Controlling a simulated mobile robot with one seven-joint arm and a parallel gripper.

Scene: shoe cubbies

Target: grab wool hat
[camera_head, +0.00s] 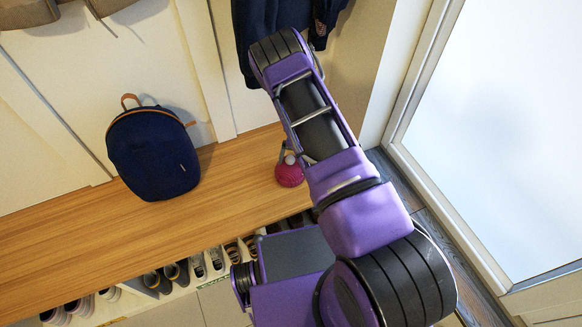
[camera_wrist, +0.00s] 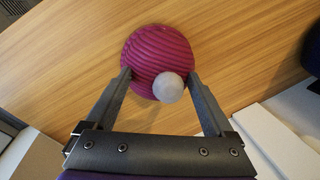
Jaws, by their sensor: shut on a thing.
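The wool hat (camera_wrist: 157,52) is magenta and ribbed with a grey pompom. In the wrist view it lies against the wooden bench top, between the two fingertips of my gripper (camera_wrist: 158,77), which touch its sides. The pompom points toward the gripper's palm. In the head view the hat (camera_head: 289,175) is at the right part of the bench, partly hidden by my purple arm. I cannot tell whether the hat is lifted off the bench.
A navy backpack (camera_head: 153,152) stands on the wooden bench (camera_head: 70,232) to the left. Dark clothing (camera_head: 262,22) hangs above. Several shoes (camera_head: 172,271) sit in cubbies under the bench. A frosted glass door (camera_head: 495,130) is on the right. The bench between backpack and hat is clear.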

